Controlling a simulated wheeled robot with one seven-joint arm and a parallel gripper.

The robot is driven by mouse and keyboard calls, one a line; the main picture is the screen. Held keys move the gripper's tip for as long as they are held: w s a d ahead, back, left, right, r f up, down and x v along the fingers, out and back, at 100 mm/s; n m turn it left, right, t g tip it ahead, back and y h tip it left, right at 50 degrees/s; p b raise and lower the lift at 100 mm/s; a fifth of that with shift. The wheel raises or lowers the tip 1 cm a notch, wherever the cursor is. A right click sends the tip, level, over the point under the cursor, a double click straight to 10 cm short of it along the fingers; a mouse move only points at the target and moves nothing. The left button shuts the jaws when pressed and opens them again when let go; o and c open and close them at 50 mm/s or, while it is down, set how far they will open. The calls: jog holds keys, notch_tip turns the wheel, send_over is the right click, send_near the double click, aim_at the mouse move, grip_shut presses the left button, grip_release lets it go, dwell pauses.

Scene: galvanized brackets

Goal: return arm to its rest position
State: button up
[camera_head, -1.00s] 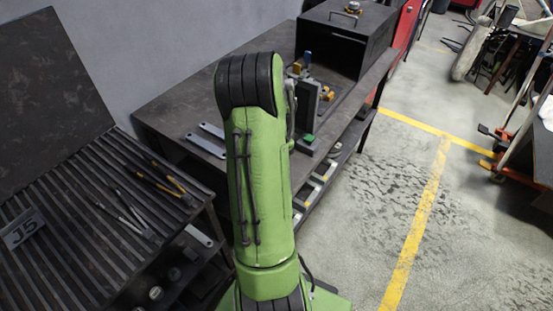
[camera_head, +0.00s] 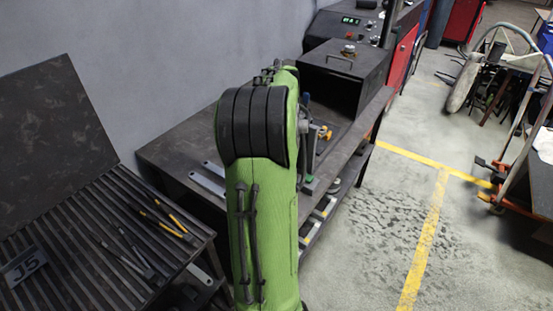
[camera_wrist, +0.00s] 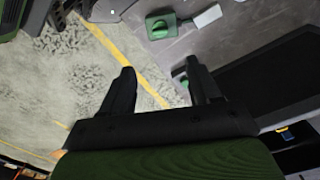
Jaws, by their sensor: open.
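My green arm stands raised in the middle of the head view, its black-banded joint in front of the dark workbench (camera_head: 180,148). My gripper (camera_wrist: 158,82) shows in the wrist view with its two black fingers apart and nothing between them. Beyond the fingers are the concrete floor with a yellow line and the bench's grey surface. In the head view the gripper itself is hidden behind my arm. Flat galvanized brackets (camera_head: 207,184) lie on the bench just left of my arm. A green-based piece (camera_wrist: 161,26) with a pale flat part beside it shows in the wrist view.
A dark open-fronted box (camera_head: 345,70) stands on the bench's far part. An orange-and-grey cart (camera_head: 500,180) stands right. The floor between is clear.

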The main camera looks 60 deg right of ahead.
dwell(0.5)
jog(key=w+a+r+n+t, duration=0.1)
jog(key=w+a+r+n, duration=0.25)
jog(key=a, duration=0.45)
jog(key=w+a+r+n+t, duration=0.1)
jog(key=w+a+r+n, duration=0.1)
jog(key=a+n, duration=0.45)
jog(key=w+a+r+n+t, duration=0.1)
jog(key=w+a+r+n, duration=0.15)
jog(key=a, duration=0.65)
jog(key=s+a+f+n+t, duration=0.1)
jog(key=s+a+n+t, duration=0.1)
jog(key=s+a+n, duration=0.6)
jog(key=a+n, duration=0.4)
jog(key=a, duration=0.1)
jog(key=shift+s+f+t, duration=0.15)
jog(key=shift+f+t, duration=0.15)
jog(key=shift+f, duration=0.05)
